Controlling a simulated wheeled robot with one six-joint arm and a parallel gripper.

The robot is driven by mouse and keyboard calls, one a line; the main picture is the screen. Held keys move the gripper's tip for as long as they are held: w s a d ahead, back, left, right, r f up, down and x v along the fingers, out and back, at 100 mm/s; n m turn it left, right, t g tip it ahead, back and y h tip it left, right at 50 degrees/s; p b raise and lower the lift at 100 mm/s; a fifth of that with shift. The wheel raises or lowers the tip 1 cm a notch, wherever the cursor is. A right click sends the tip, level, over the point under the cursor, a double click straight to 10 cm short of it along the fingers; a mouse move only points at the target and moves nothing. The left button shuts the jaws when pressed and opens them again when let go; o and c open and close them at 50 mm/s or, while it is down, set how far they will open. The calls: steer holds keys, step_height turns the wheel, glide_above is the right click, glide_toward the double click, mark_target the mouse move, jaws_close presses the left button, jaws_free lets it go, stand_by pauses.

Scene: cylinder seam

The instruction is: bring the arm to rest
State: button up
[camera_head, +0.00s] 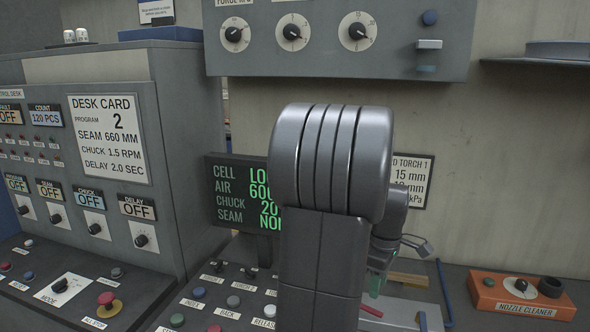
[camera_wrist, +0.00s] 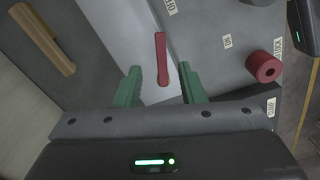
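My gripper (camera_wrist: 158,78) shows in the wrist view with its two green fingers spread apart and nothing clamped between them. A red bar or handle (camera_wrist: 161,55) lies on a pale plate (camera_wrist: 190,60) below, in line with the gap between the fingers. I cannot tell how far below the fingertips it is. In the head view my arm stands raised in the middle and hides most of my gripper. A bit of green finger (camera_head: 374,284) shows just right of the arm, low over the bench.
A button panel (camera_head: 215,300) is left of my arm, with a green-text display (camera_head: 232,195) behind. The desk control box (camera_head: 120,150) stands left. A knob panel (camera_head: 335,40) hangs above. An orange nozzle cleaner (camera_head: 522,294) sits right. The wrist view shows a red cylinder (camera_wrist: 264,66) and tan block (camera_wrist: 42,38).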

step_height(320, 180, up, 7)
glide_above(374, 311)
step_height(374, 311, down, 14)
steer(key=shift+w+r, duration=0.1)
steer(key=shift+f, duration=0.2)
steer(key=shift+s+a+m, duration=0.4)
steer(key=shift+s+m, duration=0.05)
steer(key=shift+m, duration=0.65)
steer(key=shift+r, duration=0.1)
